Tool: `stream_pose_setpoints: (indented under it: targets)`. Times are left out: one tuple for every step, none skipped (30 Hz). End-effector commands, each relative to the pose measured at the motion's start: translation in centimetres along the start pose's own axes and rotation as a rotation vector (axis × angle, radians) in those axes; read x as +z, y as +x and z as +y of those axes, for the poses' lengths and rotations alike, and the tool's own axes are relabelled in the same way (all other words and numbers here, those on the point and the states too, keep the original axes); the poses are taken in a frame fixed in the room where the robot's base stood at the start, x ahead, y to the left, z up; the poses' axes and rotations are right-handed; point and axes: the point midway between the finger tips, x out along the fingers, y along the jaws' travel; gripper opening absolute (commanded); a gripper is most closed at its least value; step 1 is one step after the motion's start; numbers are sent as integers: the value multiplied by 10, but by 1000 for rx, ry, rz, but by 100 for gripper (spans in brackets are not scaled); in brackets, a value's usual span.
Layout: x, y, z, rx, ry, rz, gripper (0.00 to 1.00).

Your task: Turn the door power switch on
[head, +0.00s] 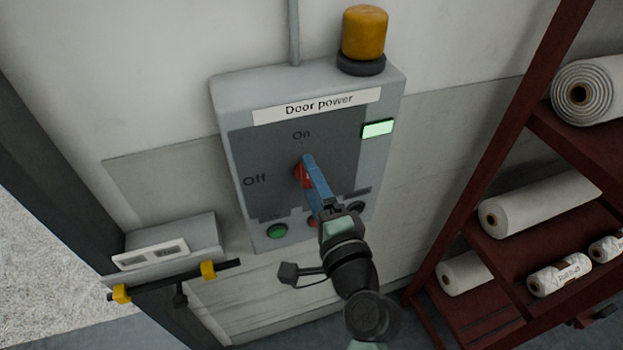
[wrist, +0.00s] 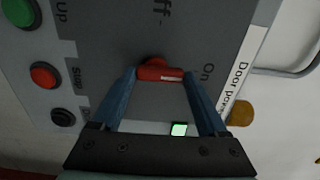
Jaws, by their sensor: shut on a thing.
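The door power switch is a red rotary knob (head: 300,175) on a grey control box (head: 240,92) labelled "Door power". "On" is printed above the knob and "Off" to its left. In the wrist view the red knob (wrist: 155,72) lies between my blue fingertips, and its white mark points towards "On". My gripper (head: 309,160) is shut on the knob, and its fingers hide part of it in the head view. A rectangular indicator (head: 378,129) on the box glows green; it also shows in the wrist view (wrist: 179,129).
A green button (head: 277,230) and a partly hidden red button (head: 313,221) sit below the knob. An amber beacon (head: 364,33) tops the box. A red-brown rack (head: 480,240) with white rolls stands at right. A yellow-and-black bar (head: 175,281) is at lower left.

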Motion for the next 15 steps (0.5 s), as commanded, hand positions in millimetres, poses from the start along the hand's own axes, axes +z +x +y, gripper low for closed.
stream_pose_setpoints:
  targets:
    - [-1, 0, 0, 0, 10, 2, 21]
    - [-1, 0, 0, 0, 15, 2, 21]
    - [-1, 0, 0, 0, 20, 2, 21]
    - [-1, 0, 0, 0, 23, 2, 21]
    - [-1, 0, 0, 0, 26, 2, 21]
    - [-1, 0, 0, 0, 28, 2, 21]
    - [-1, 0, 0, 0, 29, 2, 21]
    - [-1, 0, 0, 0, 30, 2, 21]
    - [-1, 0, 0, 0, 31, 2, 21]
    - [-1, 0, 0, 0, 31, 2, 21]
    - [-1, 0, 0, 0, 32, 2, 21]
    - [-1, 0, 0, 0, 32, 2, 21]
    - [-1, 0, 0, 0, 32, 2, 21]
    - [-1, 0, 0, 0, 32, 2, 21]
    - [-1, 0, 0, 0, 32, 2, 21]
